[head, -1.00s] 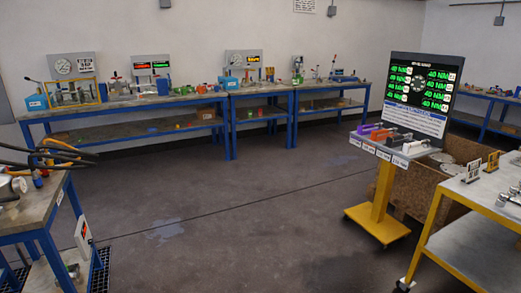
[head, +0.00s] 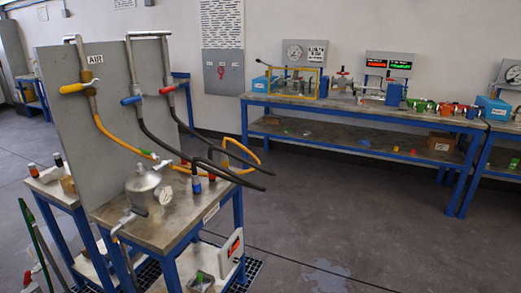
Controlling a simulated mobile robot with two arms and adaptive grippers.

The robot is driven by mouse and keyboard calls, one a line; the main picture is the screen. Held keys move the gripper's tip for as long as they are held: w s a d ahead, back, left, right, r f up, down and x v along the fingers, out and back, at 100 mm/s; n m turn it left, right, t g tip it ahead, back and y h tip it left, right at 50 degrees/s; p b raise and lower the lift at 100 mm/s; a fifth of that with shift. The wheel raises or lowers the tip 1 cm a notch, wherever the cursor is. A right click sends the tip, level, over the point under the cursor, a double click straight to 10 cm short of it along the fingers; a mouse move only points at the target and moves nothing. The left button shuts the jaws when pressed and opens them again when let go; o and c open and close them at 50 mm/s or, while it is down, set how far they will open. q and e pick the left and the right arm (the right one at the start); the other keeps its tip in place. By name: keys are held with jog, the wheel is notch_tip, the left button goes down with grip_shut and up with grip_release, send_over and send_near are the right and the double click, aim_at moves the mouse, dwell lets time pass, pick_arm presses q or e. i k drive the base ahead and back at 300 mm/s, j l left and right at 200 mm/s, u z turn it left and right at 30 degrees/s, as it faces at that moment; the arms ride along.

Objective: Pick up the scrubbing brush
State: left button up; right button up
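I cannot make out a scrubbing brush for certain in the head view. A small green and grey item (head: 201,282) lies on the lower shelf of the near workstation, too small to identify. A long green pole (head: 40,240) stands at the left edge, and its lower end is out of frame. Neither of my grippers is in view.
The near blue-legged workstation (head: 150,228) carries a grey AIR panel (head: 62,110), hanging hoses and a metal vessel (head: 143,188) with a gauge. Black hoses (head: 225,172) stick out over its right edge. A long bench (head: 350,108) stands along the wall. The floor (head: 370,220) between is clear.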

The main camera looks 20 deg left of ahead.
aim_at(183, 164)
jog(key=i+u, duration=0.35)
jog(key=i, duration=0.15)
jog(key=i+l+u, duration=0.7)
jog(key=i, duration=0.25)
jog(key=j, duration=0.1)
